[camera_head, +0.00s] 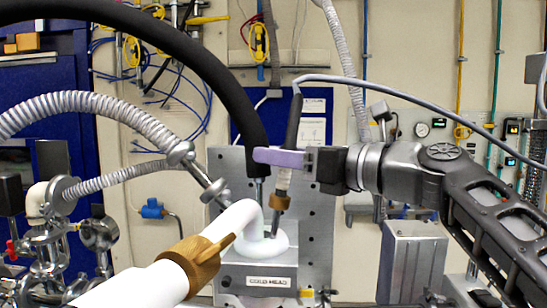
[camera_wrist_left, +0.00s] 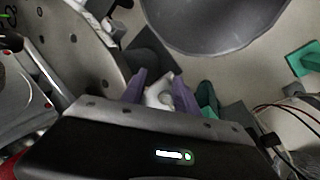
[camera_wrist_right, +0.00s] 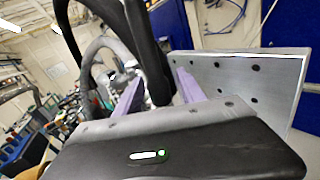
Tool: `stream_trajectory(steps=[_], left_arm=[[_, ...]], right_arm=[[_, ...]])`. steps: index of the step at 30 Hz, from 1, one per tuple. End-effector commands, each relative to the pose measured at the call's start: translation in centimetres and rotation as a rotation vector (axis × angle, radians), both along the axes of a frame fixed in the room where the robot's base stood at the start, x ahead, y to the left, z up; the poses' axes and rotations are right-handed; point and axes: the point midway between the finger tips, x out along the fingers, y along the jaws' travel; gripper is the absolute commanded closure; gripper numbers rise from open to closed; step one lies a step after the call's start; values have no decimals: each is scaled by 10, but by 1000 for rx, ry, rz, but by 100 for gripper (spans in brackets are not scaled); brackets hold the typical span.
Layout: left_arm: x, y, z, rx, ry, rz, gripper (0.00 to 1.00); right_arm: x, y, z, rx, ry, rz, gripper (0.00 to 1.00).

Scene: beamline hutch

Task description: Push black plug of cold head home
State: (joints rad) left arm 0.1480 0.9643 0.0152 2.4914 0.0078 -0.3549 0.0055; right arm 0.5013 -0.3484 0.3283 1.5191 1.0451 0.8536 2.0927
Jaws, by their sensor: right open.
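The black plug (camera_head: 293,118) stands slightly tilted above the cold head (camera_head: 258,280), a metal block with a white round top. A grey cable leaves its top; a clear section and a brass ring (camera_head: 279,202) are below. A thin metal stem runs down to the white top; I cannot tell how far it is seated. My right gripper (camera_head: 284,157) is open, its purple fingers at the plug's lower part. In the right wrist view, its fingers (camera_wrist_right: 156,92) stand apart with dark, upright shapes between and behind them. My left gripper (camera_wrist_left: 160,94) shows only in the left wrist view, fingers apart, a white piece beyond.
A thick black hose (camera_head: 215,75) arches down behind the plug. A ribbed metal hose (camera_head: 95,103) is at the left. A perforated metal plate (camera_head: 318,240) stands behind.

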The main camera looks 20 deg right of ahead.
Motion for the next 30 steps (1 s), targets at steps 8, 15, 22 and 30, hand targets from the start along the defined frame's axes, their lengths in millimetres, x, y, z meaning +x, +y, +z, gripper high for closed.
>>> stream_trajectory(steps=[8,15,22,30], left_arm=[[2,-1,-13,-3,-4,-2,64],[2,-1,-14,-4,-6,-2,64],[2,-1,-14,-4,-6,-2,64],[2,-1,-14,-4,-6,-1,64]], right_arm=[[-40,-23,-2,0,-2,-1,53],[-53,-31,0,1,0,0,53],[-53,-31,0,1,1,0,53],[-52,-31,0,1,1,0,53]])
